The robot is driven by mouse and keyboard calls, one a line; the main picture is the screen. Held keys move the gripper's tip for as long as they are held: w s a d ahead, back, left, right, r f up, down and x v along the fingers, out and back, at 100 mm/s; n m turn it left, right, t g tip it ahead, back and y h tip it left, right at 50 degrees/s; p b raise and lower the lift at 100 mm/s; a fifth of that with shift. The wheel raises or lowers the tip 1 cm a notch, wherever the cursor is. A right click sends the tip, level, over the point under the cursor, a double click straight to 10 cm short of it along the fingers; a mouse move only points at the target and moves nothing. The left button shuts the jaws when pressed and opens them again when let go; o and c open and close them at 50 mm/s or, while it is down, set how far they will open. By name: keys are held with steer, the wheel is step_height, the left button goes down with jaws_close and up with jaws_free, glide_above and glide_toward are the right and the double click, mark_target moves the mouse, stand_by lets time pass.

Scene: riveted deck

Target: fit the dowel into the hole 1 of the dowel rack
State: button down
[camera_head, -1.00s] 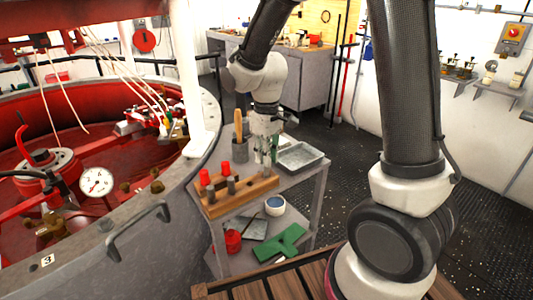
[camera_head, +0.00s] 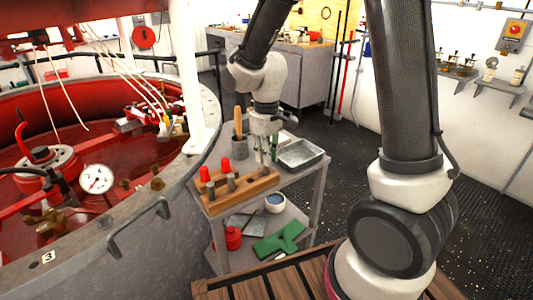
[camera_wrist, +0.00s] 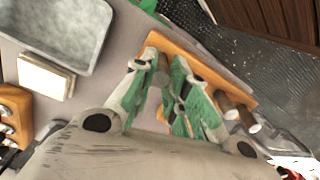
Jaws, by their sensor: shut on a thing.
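The dowel rack (camera_head: 243,191) is an orange wooden block on the grey cart, with red-topped and grey-brown pegs standing in it. In the wrist view its orange edge (camera_wrist: 190,58) runs behind the fingers. My gripper (camera_head: 266,158) points down at the rack's right end. In the wrist view its green-padded fingers (camera_wrist: 160,98) are close together, shut on the dowel (camera_wrist: 163,66), which is mostly hidden between them. I cannot tell whether the dowel's lower end is above hole 1 or inside it; the fingers hide that hole.
A grey metal tray (camera_head: 300,154) lies right of the gripper, and a cup with a wooden handle (camera_head: 239,145) stands behind the rack. The lower shelf holds a green part (camera_head: 280,243), a red can (camera_head: 233,238) and a bowl (camera_head: 275,203). A red-lined round tank (camera_head: 120,225) borders the left.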

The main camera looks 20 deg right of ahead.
steer(key=shift+f, duration=0.55)
steer(key=c, duration=1.3)
jaws_free()
step_height(320, 180, up, 12)
steer(key=shift+r, duration=0.1)
